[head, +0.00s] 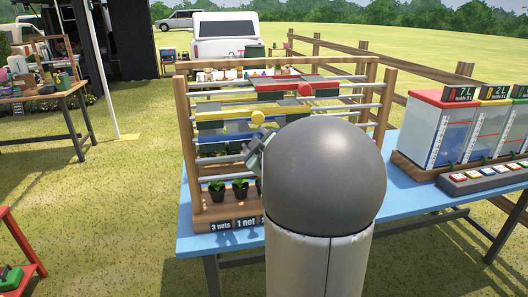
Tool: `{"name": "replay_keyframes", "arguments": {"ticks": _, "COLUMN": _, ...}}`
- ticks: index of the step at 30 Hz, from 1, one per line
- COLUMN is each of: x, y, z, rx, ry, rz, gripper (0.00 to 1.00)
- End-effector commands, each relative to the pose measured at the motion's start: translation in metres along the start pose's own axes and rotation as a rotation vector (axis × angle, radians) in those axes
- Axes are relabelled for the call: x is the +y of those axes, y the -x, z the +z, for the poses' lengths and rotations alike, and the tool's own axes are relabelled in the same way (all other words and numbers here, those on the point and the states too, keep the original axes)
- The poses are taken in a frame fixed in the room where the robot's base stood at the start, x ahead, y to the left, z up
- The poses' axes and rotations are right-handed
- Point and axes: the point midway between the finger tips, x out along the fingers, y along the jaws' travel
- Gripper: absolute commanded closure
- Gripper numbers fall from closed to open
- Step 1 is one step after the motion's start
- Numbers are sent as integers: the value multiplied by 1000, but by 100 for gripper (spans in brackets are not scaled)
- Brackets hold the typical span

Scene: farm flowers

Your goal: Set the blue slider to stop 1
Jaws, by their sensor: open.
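A wooden rack (184,150) with metal rails stands on the blue table. A blue slider panel (213,149) shows on a lower rail at the left of the rack. Its knob and right part are hidden behind my arm, so I cannot read its stop. Above it are a yellow slider (222,131) with a yellow knob (257,117) and a red slider (278,83) with a red knob (304,89). My gripper (257,152) is open, near the blue slider's level in front of the rack. It is mostly hidden by my arm; contact cannot be told.
Potted plants (217,190) and a label strip reading "3 nets" and "1 net" (246,223) sit at the rack's base. At the right are coloured-lid tanks (440,130) and a button panel (484,178). The blue table's (410,202) front right is bare.

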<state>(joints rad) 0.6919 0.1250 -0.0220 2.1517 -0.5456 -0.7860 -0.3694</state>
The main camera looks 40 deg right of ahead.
Motion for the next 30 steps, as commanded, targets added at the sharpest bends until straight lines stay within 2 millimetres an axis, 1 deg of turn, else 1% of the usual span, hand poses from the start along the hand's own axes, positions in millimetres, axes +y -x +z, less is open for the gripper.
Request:
{"name": "replay_keyframes", "arguments": {"ticks": 5, "x": 0, "y": 33, "z": 1, "rx": 0, "ry": 1, "rz": 3, "gripper": 48}}
{"name": "replay_keyframes", "arguments": {"ticks": 12, "x": 0, "y": 93, "z": -1, "rx": 3, "ry": 1, "rz": 4, "gripper": 48}}
{"name": "replay_keyframes", "arguments": {"ticks": 18, "x": 0, "y": 136, "z": -1, "rx": 3, "ry": -1, "rz": 2, "gripper": 48}}
{"name": "replay_keyframes", "arguments": {"ticks": 21, "x": 0, "y": 152, "z": -1, "rx": 3, "ry": -1, "rz": 2, "gripper": 48}}
{"name": "replay_keyframes", "arguments": {"ticks": 24, "x": 0, "y": 161, "z": -1, "rx": 3, "ry": -2, "rz": 1, "gripper": 48}}
{"name": "replay_keyframes", "arguments": {"ticks": 30, "x": -1, "y": 168, "z": -1, "rx": 3, "ry": -2, "rz": -1, "gripper": 48}}
